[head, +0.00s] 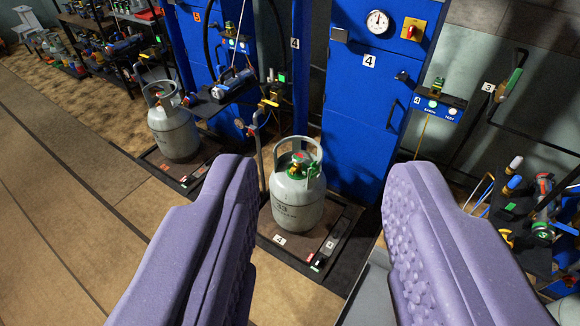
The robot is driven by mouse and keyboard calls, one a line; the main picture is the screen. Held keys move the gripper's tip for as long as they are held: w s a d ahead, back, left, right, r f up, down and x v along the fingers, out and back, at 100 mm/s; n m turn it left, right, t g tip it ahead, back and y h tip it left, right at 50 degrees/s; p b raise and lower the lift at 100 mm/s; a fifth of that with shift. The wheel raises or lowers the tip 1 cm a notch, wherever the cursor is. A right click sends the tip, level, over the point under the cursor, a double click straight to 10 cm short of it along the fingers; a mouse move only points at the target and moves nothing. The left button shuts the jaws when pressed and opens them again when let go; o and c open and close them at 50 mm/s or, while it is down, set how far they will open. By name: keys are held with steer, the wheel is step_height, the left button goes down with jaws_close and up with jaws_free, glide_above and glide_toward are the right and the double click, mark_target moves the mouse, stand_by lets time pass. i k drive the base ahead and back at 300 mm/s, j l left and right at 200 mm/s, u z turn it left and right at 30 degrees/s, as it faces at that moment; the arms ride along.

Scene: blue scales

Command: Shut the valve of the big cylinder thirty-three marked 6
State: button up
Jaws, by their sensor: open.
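A grey gas cylinder (298,207) stands upright on a dark scale platform (325,245) in the middle of the head view. It has a collar handle and a green valve with a red part on top (299,170). Dark print on its side looks like 33. The plate and the blue cabinet behind it show a 4; I can make out no 6. My gripper (318,172) has two purple padded fingers, wide apart and empty. In the picture the cylinder shows between them, nearer the left finger. The gripper's distance from the valve is hard to tell.
A second grey cylinder (172,130) stands on another platform at left. A blue cabinet (372,110) with a gauge stands behind. A yellow-handled pipe (262,125) rises left of the middle cylinder. A cluttered rack (540,220) is at right. The floor at left is clear.

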mark_target(297, 158)
steer(key=i+j+u, duration=0.3)
steer(key=i+j, duration=0.2)
steer(key=i+j+u, duration=0.35)
steer(key=i, duration=0.3)
steer(key=i+z, duration=0.5)
steer(key=i+j+z, duration=0.2)
steer(key=i+z, duration=0.25)
steer(key=i, duration=0.15)
steer(key=i+z, duration=0.7)
steer(key=i, duration=0.2)
